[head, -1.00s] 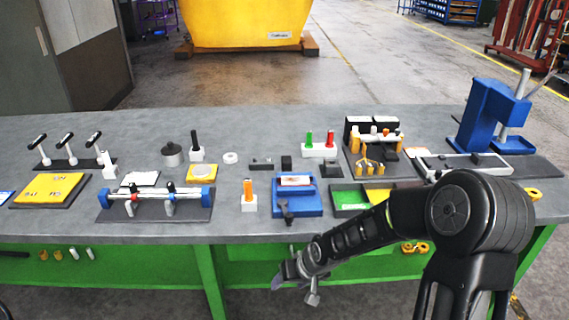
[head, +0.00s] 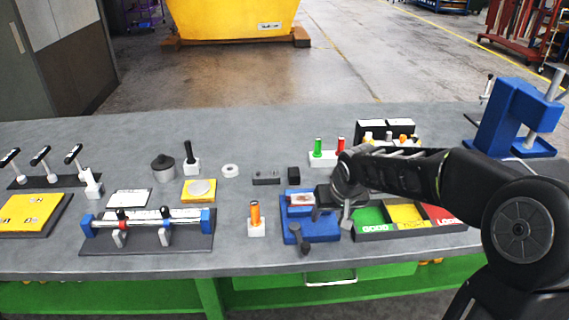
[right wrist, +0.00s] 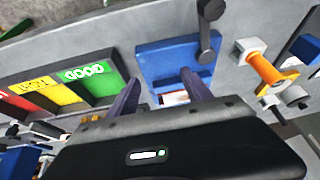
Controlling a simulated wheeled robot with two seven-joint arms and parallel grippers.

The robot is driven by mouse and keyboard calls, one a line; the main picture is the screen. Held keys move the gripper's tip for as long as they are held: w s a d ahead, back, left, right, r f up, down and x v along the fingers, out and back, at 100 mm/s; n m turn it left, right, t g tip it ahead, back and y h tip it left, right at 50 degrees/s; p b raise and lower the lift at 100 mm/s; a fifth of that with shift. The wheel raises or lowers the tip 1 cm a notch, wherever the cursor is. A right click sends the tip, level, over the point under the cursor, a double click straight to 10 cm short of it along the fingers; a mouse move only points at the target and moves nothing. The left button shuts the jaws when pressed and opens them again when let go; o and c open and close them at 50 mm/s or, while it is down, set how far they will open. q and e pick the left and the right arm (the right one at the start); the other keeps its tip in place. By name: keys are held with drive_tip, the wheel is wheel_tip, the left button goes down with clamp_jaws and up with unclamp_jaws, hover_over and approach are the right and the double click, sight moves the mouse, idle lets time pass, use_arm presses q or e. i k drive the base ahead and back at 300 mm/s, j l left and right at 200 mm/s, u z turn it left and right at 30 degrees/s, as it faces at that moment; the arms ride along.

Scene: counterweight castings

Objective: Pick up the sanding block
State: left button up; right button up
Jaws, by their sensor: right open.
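No object is plainly recognisable as the sanding block. A small black block (head: 293,174) stands behind the blue fixture (head: 322,231) in the head view and could be it, but I cannot tell. My right gripper (head: 316,208) is over the right part of the blue fixture, in front of the black block. In the right wrist view its two fingers (right wrist: 160,92) are apart with nothing gripped, and the blue fixture with a white and red part (right wrist: 174,98) lies beyond them. My left gripper is not in view.
A grey holed bar (head: 266,177) lies left of the black block. A white stand with an orange-handled tool (head: 255,217) is left of the fixture. A sorting tray (head: 373,229) with green, yellow and red sections is to the right. A blue press (head: 505,118) stands far right.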

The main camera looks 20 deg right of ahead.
sight(294, 177)
drive_tip(key=i+l, duration=0.1)
drive_tip(key=i, duration=0.85)
